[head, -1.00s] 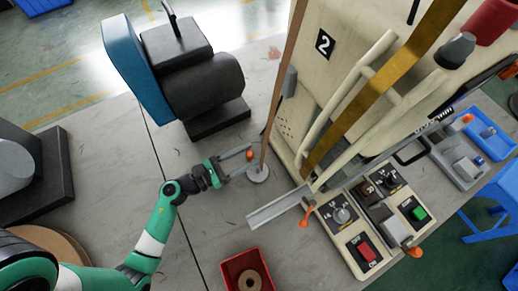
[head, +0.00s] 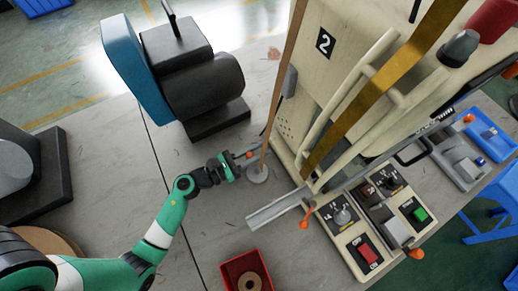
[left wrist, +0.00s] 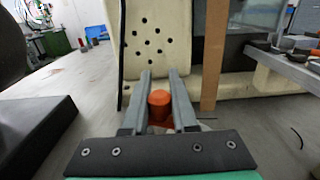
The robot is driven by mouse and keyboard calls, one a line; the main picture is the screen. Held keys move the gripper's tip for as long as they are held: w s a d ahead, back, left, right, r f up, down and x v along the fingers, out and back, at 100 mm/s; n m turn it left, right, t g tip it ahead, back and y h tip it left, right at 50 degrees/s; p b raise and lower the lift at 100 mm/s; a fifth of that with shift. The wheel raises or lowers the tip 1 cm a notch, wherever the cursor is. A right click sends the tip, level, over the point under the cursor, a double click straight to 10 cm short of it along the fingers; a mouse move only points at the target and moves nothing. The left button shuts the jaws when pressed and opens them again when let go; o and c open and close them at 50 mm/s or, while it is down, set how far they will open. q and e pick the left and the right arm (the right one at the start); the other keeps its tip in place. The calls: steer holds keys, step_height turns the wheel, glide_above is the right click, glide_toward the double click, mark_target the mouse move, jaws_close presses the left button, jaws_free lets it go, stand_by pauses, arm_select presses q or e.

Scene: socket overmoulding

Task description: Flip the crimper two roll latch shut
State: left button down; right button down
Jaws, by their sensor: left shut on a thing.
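Crimper two (head: 345,60) is the cream machine marked 2, at the centre right of the head view. The orange knob (head: 250,155), which looks like the roll latch's handle, shows beside the brown strip at the machine's left foot. My left gripper (head: 249,157) reaches it from the left and is shut on it. In the left wrist view the orange knob (left wrist: 160,105) stands upright between the two grey fingers (left wrist: 160,98), in front of the cream panel with holes. The rest of the latch is mostly hidden by the fingers. My right gripper is in no view.
A brown strip (head: 274,95) runs down close beside the knob, by a grey disc (head: 257,174). A grey chute (head: 275,209) and a control panel (head: 365,222) lie to the right. A dark motor-like unit (head: 200,85) stands behind. A red bin (head: 246,270) sits in front.

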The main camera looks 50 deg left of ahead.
arm_select(q)
steer(key=n+y, duration=0.2)
steer(key=y, duration=0.1)
steer(key=shift+w+t+p, duration=0.2)
steer(key=shift+t+p, duration=0.1)
steer(key=shift+w+a+n+y, duration=0.1)
steer(key=shift+a+n+y, duration=0.1)
steer(key=shift+n+y, duration=0.4)
steer(key=shift+w+a+n+y, duration=0.15)
steer(key=shift+n+y, duration=0.15)
steer(key=shift+y, duration=0.6)
steer(key=shift+s, duration=0.1)
steer(key=c, duration=0.7)
jaws_free()
steer(key=s+b, duration=0.1)
steer(key=s, duration=0.2)
steer(key=s+b, duration=0.1)
steer(key=s, duration=0.3)
steer(key=s+d+b, duration=0.1)
steer(key=s, duration=0.3)
steer(key=shift+s+f+b, duration=0.15)
steer(key=shift+s+b, duration=0.05)
steer(key=shift+b, duration=0.15)
